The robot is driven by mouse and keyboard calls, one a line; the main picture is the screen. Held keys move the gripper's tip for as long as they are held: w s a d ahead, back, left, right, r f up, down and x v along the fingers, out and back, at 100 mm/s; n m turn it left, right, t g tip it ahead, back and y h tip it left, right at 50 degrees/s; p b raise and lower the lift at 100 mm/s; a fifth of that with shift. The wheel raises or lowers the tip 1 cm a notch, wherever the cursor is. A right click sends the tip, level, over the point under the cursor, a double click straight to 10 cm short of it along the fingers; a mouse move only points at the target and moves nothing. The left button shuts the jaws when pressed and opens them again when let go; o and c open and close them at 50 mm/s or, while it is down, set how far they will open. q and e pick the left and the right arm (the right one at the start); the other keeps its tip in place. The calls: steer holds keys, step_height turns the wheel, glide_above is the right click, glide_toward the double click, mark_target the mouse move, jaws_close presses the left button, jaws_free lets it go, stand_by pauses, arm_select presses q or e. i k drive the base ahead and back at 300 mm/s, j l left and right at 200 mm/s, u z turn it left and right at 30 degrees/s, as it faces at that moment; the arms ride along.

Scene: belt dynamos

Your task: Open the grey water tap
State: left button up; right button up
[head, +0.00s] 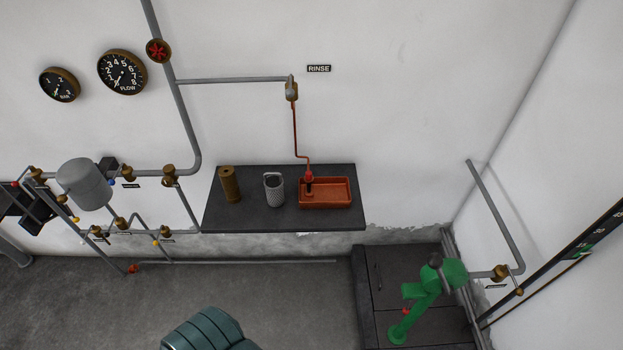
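A small tap (291,90) with a brass body and a grey lever sits at the end of a thin grey wall pipe, left of the RINSE sign (319,69). Its grey lever stands roughly upright; I cannot tell from here whether the tap is open. A thin red pipe (295,130) runs down from it to a red fitting over an orange-red tray (326,204). No water is visible. Several brass valves sit on the grey pipes at left, and another brass valve (501,272) is at right. Neither of my grippers is in view.
A dark shelf (240,213) holds the tray, a grey mesh cup (274,190) and a brown cylinder (230,184). A red handwheel (158,50) and two gauges are at upper left. A green pump (433,290) stands at right. A teal ribbed housing (205,330) shows at the bottom.

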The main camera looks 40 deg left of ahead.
mark_target(289, 92)
steer(key=k+j+u, duration=0.1)
steer(key=u, duration=1.25)
steer(key=k+j, duration=0.1)
